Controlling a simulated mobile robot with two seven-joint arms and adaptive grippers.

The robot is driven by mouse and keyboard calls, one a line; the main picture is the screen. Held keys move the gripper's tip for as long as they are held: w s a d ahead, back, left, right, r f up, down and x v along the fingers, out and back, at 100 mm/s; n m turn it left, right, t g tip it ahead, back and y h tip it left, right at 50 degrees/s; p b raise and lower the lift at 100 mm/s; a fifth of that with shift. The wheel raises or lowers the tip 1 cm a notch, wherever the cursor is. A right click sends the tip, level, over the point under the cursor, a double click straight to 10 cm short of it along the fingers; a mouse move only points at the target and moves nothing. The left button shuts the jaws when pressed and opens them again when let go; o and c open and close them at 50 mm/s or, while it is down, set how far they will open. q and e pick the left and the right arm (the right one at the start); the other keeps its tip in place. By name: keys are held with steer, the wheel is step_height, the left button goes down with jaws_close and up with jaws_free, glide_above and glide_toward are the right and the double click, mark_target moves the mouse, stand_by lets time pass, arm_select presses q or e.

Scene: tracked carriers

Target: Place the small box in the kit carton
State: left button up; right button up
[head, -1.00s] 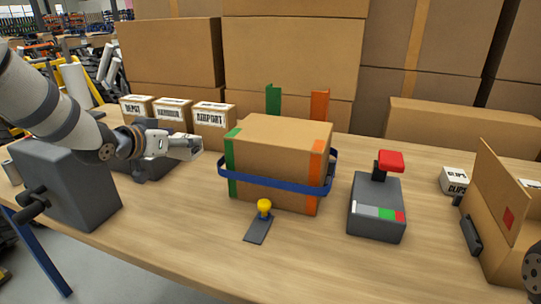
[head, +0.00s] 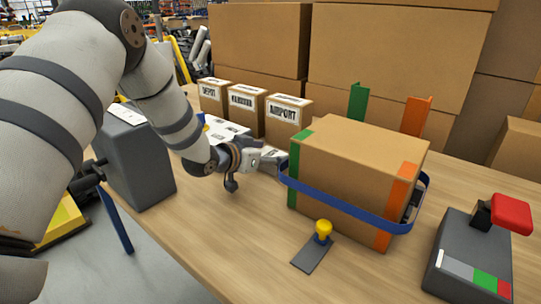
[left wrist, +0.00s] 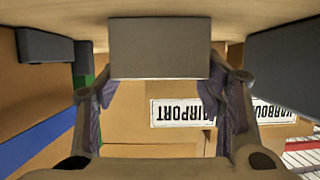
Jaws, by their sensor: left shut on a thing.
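My left gripper (head: 272,163) is at the left side of a large brown carton (head: 345,165) with green and orange corner strips and a blue strap. In the left wrist view, a plain grey block (left wrist: 160,48) sits between its fingers (left wrist: 158,92), which are shut on it. I cannot tell whether this block is the small box; the gripper hides most of it in the head view. No carton marked as the kit carton is readable now. My right gripper is not in view.
Small cartons marked DEPOT (head: 213,97), HARBOUR (head: 245,108) and AIRPORT (head: 287,115) stand behind the gripper. A yellow-knobbed plate (head: 312,255) and a grey device with a red top (head: 470,262) are at the front. Bare tabletop (head: 230,235) lies front left.

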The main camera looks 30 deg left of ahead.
arm_select(q)
steer(key=o, duration=1.2)
steer(key=shift+o, duration=0.2)
